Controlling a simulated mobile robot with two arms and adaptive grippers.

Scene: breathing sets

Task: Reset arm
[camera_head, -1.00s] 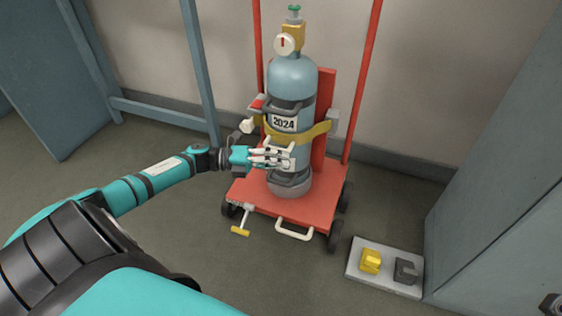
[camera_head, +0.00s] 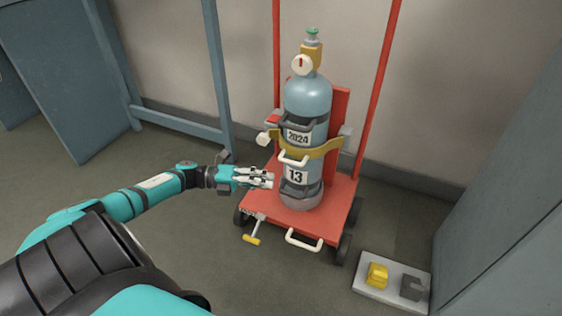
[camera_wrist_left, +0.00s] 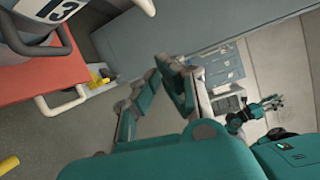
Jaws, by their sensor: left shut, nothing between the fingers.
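My left gripper (camera_head: 270,180) is shut and empty in the head view. Its fingertips point right, just left of the lower gas cylinder (camera_head: 308,97), with a small gap in the picture. The blue-grey cylinder stands upright on a red cart (camera_head: 270,208), with a yellow strap (camera_head: 325,149) around it. A white handle (camera_head: 293,160) shows at the strap's front. In the left wrist view the gripper's fingers (camera_wrist_left: 158,92) are close together, with the cylinder (camera_wrist_left: 40,30) at upper left. What looks like my right gripper (camera_wrist_left: 272,103) is small at the right there; its jaws are unclear.
A grey plate (camera_head: 365,291) with a yellow block (camera_head: 377,274) and a dark block (camera_head: 411,287) lies on the floor at lower right. Grey-blue cabinets (camera_head: 505,170) stand right, and a blue frame (camera_head: 218,75) at left. The floor left of the cart is clear.

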